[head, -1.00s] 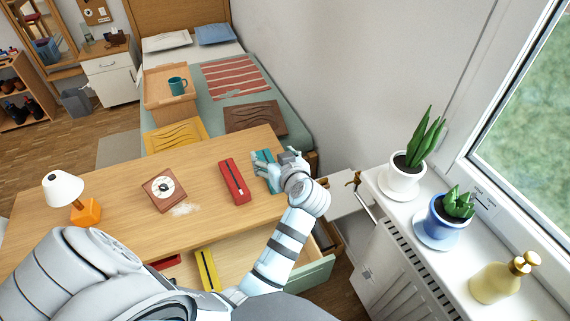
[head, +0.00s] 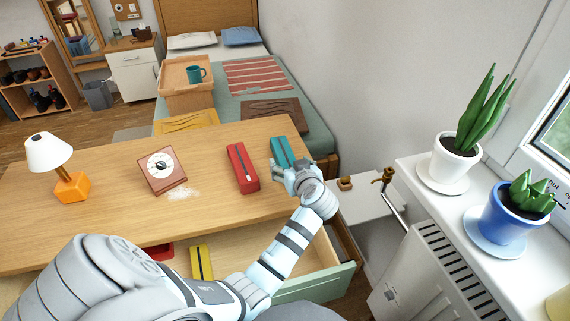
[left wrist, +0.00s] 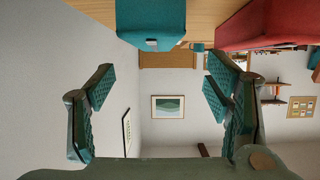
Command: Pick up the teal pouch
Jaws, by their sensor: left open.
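The teal pouch (head: 283,150) lies on the wooden desk near its right end, to the right of a red pouch (head: 242,168). My left gripper (head: 290,172) is at the pouch's near end and hides part of it in the head view. In the left wrist view, the teal pouch (left wrist: 150,18) shows its end face at the top, beyond the fingertips. The two fingers of my left gripper (left wrist: 160,80) are spread wide with nothing between them. The red pouch (left wrist: 262,22) is at the top right there. My right gripper is not in view.
A drawer (head: 310,282) stands open below the desk, with a yellow pouch (head: 201,262) and a red item (head: 160,251) in it. Potted plants (head: 456,148) stand on the sill at right.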

